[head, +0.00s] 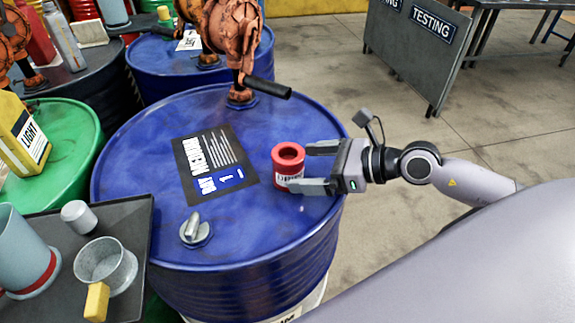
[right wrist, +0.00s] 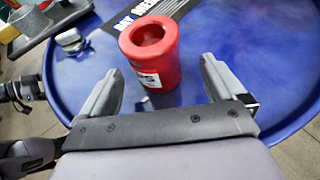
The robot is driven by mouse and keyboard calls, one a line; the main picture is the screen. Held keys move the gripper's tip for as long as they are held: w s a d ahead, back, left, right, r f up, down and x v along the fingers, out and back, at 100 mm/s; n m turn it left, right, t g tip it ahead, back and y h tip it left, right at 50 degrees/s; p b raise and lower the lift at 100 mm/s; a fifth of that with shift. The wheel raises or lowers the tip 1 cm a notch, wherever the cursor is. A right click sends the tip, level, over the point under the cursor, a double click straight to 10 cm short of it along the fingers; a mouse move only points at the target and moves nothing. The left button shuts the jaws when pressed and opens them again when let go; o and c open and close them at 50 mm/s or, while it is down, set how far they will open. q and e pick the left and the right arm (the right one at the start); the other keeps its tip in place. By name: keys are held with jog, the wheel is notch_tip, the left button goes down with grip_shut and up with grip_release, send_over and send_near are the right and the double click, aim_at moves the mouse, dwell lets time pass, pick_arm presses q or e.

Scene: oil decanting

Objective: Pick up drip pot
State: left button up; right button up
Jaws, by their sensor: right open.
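The red pot (head: 287,168), which looks to be the drip pot, stands upright on top of the blue drum (head: 130,140). It has a round opening and a white label low on its side. My right gripper (head: 301,167) reaches in from the right, open, with its two fingers pointing at the pot. In the right wrist view the pot (right wrist: 150,52) stands at and between the open fingertips (right wrist: 161,70), with a gap on each side.
A rusty orange pump (head: 233,40) with a black handle stands behind the pot. A grey bung (head: 194,230) sits on the drum at front left. A dark tray (head: 140,225) holds a metal cup (head: 105,262) with a yellow handle. A green drum (head: 75,150) stands left.

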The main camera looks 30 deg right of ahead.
aim_at(287, 168)
jog(key=x, duration=0.1)
jog(key=p+x, duration=0.1)
jog(key=x, duration=0.1)
jog(key=shift+w+a+r, duration=0.1)
jog(key=shift+a, duration=0.35)
jog(key=shift+x, duration=0.8)
jog(key=shift+d, duration=0.1)
jog(key=c, duration=1.3)
